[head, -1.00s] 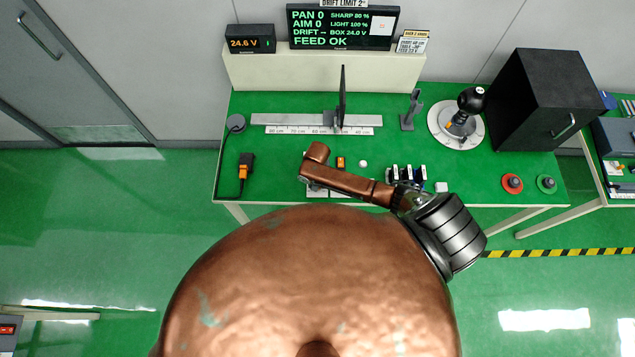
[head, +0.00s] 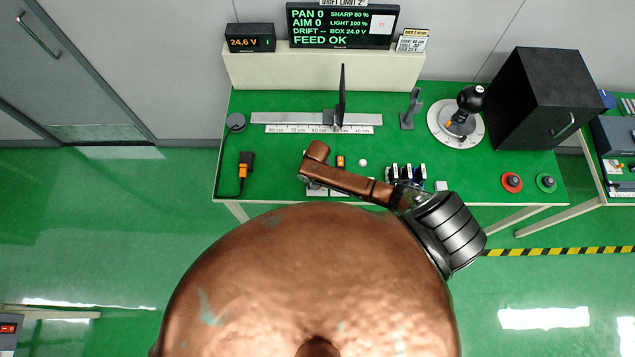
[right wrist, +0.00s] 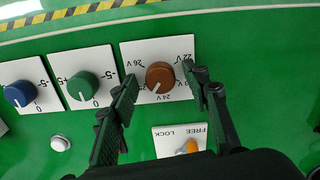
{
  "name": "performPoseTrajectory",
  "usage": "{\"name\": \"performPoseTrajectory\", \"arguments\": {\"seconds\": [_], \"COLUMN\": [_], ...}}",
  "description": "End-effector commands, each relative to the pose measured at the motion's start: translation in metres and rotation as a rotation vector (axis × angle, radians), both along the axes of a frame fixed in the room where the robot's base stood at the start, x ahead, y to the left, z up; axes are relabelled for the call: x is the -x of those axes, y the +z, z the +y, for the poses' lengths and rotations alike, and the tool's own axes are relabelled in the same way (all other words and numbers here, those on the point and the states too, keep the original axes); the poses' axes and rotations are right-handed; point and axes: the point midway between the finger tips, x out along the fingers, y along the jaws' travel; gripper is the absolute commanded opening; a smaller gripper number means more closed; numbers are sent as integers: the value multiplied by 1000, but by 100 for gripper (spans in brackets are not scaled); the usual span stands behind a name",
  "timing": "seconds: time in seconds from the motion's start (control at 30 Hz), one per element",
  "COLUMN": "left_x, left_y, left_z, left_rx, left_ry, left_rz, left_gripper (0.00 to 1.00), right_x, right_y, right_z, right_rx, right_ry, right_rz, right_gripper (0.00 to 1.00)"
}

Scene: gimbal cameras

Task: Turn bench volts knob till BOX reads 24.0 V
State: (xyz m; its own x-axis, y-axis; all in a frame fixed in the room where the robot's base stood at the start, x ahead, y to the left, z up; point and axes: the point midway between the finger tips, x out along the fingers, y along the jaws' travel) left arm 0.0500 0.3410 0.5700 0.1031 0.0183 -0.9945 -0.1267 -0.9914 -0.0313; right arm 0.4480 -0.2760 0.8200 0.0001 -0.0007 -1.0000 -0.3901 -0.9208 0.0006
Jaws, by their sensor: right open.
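The brown volts knob (right wrist: 160,77) sits on a white dial plate in the right wrist view. Its white pointer line aims between the 24 V and 25 marks. My right gripper (right wrist: 160,73) is open, with one finger on each side of the knob and gaps showing between. In the head view my copper arm hides the knob and the right gripper. The small box display (head: 250,38) reads 24.6 V in orange. The large screen (head: 343,26) reads BOX 24.0 V and FEED OK. My left gripper is out of view.
A green knob (right wrist: 82,86) and a blue knob (right wrist: 19,93) stand beside the volts plate. A FREE/LOCK switch (right wrist: 190,147) is close below it.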

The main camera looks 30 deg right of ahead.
Motion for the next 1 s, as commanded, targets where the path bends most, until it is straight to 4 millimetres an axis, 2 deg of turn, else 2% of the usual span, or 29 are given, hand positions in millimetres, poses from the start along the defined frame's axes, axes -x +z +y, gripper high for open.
{"name": "performPoseTrajectory", "arguments": {"seconds": [0.13,0.23,0.5,0.7,0.83,1.0], "left_x": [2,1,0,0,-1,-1], "left_y": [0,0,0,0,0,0], "left_z": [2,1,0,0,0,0], "left_rx": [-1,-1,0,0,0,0], "left_ry": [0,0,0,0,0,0], "left_rz": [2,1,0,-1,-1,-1], "left_gripper": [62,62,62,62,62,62], "right_x": [0,0,-1,0,0,0], "right_y": [6,20,76,107,117,120], "right_z": [0,1,0,0,0,0], "right_rx": [-1,-1,-1,-1,-1,1], "right_ry": [0,1,2,0,-1,-1], "right_rz": [0,-2,-3,-2,0,1], "right_gripper": [43,43,43,43,43,43]}}
